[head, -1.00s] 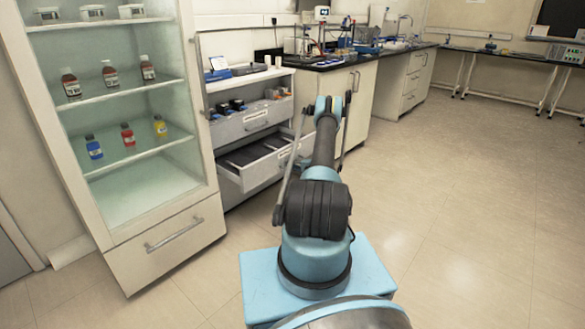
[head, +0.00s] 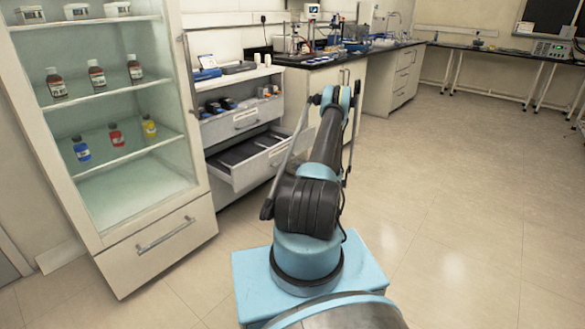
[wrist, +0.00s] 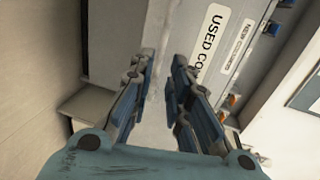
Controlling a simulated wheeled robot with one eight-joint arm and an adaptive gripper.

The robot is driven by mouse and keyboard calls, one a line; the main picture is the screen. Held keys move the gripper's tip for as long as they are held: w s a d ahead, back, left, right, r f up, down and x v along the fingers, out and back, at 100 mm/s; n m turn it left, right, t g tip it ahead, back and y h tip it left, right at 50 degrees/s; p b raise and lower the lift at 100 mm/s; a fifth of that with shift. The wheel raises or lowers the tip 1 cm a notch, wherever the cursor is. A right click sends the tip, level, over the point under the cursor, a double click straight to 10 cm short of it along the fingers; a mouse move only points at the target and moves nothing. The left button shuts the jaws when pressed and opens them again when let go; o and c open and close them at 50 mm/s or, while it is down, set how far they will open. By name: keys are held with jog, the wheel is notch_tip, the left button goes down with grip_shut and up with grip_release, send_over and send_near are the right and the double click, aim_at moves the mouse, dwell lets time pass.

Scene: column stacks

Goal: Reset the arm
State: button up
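My arm (head: 308,208) rises from its light blue base in the middle of the head view, with its elbow bent at the top. My gripper is hidden behind the arm there. In the wrist view my gripper (wrist: 164,78) has its two blue-padded fingers apart, with nothing between them. Beyond the fingers is a pale drawer front with a white label (wrist: 208,45) reading "USED CO", the rest of it cut off. No object touches the fingers.
A glass-fronted cabinet (head: 155,240) with bottles on shelves stands at the left. Beside it a drawer unit has its lower drawer (head: 232,178) pulled out, near my arm. A bench (head: 345,62) with lab gear runs behind. The floor (head: 460,200) at right is clear.

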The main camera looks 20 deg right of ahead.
jog(key=shift+s+d, duration=0.25)
jog(key=shift+s, duration=0.05)
